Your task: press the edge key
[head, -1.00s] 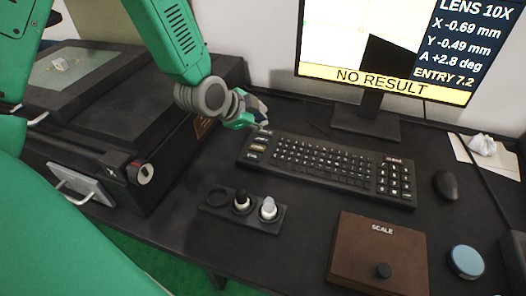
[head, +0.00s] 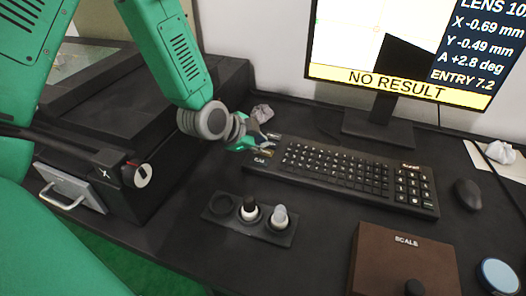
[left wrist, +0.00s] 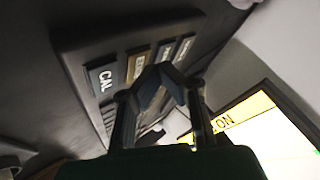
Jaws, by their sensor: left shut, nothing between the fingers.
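The black keyboard (head: 340,177) lies on the dark desk in front of the monitor. In the left wrist view its left end (left wrist: 72,42) shows a column of larger keys. A grey key (left wrist: 102,78) reads CAL. Beside it is a yellow key (left wrist: 137,66) whose visible letter is E; the rest of its label is hidden behind my fingers. My left gripper (head: 269,142) is over the keyboard's upper left corner, shut and empty. Its fingertips (left wrist: 164,76) overlap the yellow key's lower end in the wrist view; I cannot tell whether they touch it. My right gripper is out of view.
The monitor (head: 400,85) reads NO RESULT. A crumpled grey piece (head: 262,113) lies behind my left gripper. A holder (head: 222,204) with two small bottles, a brown SCALE box (head: 385,260) and a mouse (head: 467,194) stand around the keyboard. A black machine (head: 165,160) is at left.

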